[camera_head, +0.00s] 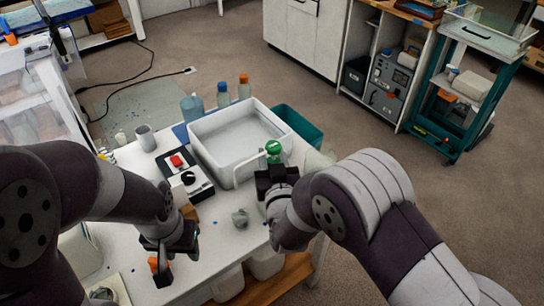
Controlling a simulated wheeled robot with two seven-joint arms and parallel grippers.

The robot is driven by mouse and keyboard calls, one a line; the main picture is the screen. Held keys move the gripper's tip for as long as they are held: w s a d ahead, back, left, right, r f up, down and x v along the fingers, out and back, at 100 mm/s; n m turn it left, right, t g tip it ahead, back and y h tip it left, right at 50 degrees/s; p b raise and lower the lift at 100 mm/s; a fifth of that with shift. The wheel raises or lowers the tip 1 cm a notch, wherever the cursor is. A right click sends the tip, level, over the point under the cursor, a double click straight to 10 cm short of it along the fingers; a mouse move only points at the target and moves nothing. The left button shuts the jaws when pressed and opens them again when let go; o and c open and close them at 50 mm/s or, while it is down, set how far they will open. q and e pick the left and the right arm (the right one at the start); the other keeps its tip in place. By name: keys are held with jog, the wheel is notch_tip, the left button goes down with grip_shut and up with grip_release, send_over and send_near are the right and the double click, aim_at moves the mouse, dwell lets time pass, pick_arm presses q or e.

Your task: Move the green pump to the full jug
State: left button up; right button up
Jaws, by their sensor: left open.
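The green pump (274,149) shows its green top and pale spout at the right front corner of the white basin. My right gripper (276,176) is right in front of the pump; its fingers are hidden, so I cannot tell whether it grips it. My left gripper (163,268) is open above the table's front left, close to a small orange-topped item (154,264). Whitish jug-like containers (265,262) (228,283) stand below the tabletop, partly hidden. A pale translucent thing (318,160) shows behind my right arm. I cannot tell which jug is full.
The white basin (205,152) fills the back of the table, with a teal bin (300,126) behind it. A device with a red button (178,161), a grey cup (146,138), bottles (244,87) and a crumpled grey lump (240,218) are around it. The front middle is mostly clear.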

jog(key=shift+f, duration=0.1)
jog(key=o, duration=1.2)
jog(key=s+d, duration=0.2)
jog(key=s, duration=1)
jog(key=r+p, duration=0.2)
jog(key=r, duration=0.1)
jog(key=r+p, duration=0.1)
jog(key=r, duration=0.1)
jog(key=shift+s+p, duration=0.25)
jog(key=shift+p, duration=0.15)
